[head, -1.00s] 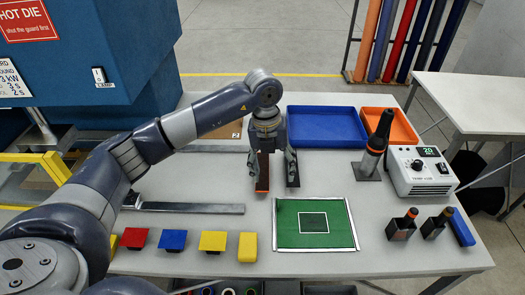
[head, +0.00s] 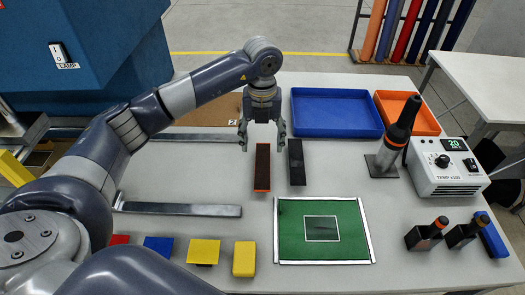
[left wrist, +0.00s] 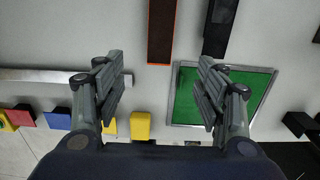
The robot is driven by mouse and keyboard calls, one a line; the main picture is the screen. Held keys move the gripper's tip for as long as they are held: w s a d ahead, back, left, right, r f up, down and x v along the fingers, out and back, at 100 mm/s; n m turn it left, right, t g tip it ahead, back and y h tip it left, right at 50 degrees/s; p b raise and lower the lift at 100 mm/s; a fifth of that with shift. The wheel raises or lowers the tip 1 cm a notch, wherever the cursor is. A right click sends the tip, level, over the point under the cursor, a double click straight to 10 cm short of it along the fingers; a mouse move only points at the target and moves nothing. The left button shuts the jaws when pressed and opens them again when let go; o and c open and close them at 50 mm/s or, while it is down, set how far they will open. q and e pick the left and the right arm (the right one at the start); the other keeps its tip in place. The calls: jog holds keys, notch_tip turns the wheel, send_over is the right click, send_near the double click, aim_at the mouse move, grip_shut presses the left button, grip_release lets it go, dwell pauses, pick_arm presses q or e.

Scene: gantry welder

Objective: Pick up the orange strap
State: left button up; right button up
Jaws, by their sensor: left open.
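The orange strap (head: 262,168) is a long bar with a dark top and orange edges, lying flat on the grey table. It also shows in the left wrist view (left wrist: 161,32) at the top middle. A similar all-dark bar (head: 296,162) lies close to its right, apart from it. My left gripper (head: 262,136) is open and empty, with its fingers at the far end of the orange strap in the head view. In the left wrist view its fingers (left wrist: 160,66) are spread to either side of the strap's line, not touching it. My right gripper is not in view.
A green mat (head: 290,246) lies in front of the straps. Metal bars (head: 185,209) lie to the left. A blue tray (head: 335,130) and an orange tray (head: 425,127) stand behind. A soldering-type tool (head: 398,130) and a white control box (head: 450,165) are at right.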

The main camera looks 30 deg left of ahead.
aim_at(262, 177)
pick_arm(q)
notch_tip(262, 177, down, 13)
jog(key=shift+w+f+p, duration=0.1)
jog(key=shift+f+p, duration=0.05)
jog(key=shift+p, duration=0.35)
jog(key=shift+f, duration=0.5)
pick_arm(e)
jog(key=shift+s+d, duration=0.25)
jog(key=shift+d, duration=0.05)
pick_arm(q)
grip_shut()
